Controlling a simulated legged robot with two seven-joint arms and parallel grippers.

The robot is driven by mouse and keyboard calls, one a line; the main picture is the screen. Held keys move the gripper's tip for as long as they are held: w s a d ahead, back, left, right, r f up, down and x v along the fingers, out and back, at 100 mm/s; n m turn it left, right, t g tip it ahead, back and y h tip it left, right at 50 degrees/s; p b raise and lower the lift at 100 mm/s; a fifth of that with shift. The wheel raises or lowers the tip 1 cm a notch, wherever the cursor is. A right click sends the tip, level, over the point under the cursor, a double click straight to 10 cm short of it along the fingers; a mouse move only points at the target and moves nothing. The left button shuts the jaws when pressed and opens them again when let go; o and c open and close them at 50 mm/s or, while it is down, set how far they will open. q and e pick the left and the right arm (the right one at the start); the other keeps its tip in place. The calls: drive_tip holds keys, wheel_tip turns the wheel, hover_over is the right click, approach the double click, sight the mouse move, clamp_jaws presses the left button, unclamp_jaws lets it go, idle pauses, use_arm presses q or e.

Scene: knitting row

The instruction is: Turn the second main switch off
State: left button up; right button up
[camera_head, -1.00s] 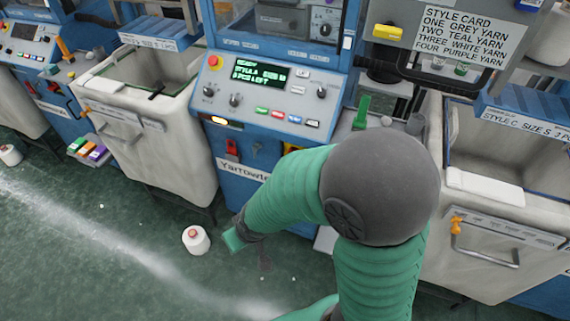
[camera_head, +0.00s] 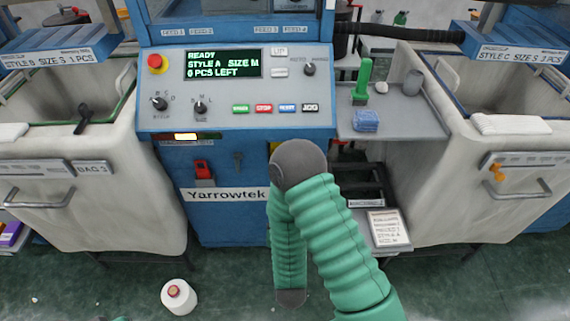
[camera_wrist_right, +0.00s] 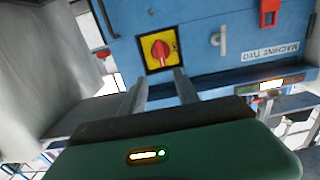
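The main switch (camera_wrist_right: 160,50) is a red rotary handle on a square yellow plate, on the blue machine front in the right wrist view. The handle points roughly along the picture's vertical. A label reading "MACHINE TWO" (camera_wrist_right: 271,50) is beside it. My right gripper (camera_wrist_right: 160,88) has its two grey fingers apart, empty, and just short of the switch; contact is not visible. In the head view my right arm covers the switch except for a sliver of yellow (camera_head: 273,147), and the right gripper is hidden. My left gripper does not show.
The control panel (camera_head: 240,92) juts out above, with a red stop button (camera_head: 157,62). A grey shelf (camera_head: 400,124) holds small items. A yarn cone (camera_head: 178,296) stands on the floor.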

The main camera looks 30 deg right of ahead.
drive_tip(key=b+x, duration=0.7)
drive_tip(key=x, duration=0.8)
drive_tip(key=shift+r, duration=0.4)
drive_tip(key=shift+w+a+r, duration=0.15)
drive_tip(key=shift+a, duration=0.1)
drive_tip(key=c, duration=0.5)
drive_tip(key=shift+d, duration=0.1)
clamp_jaws()
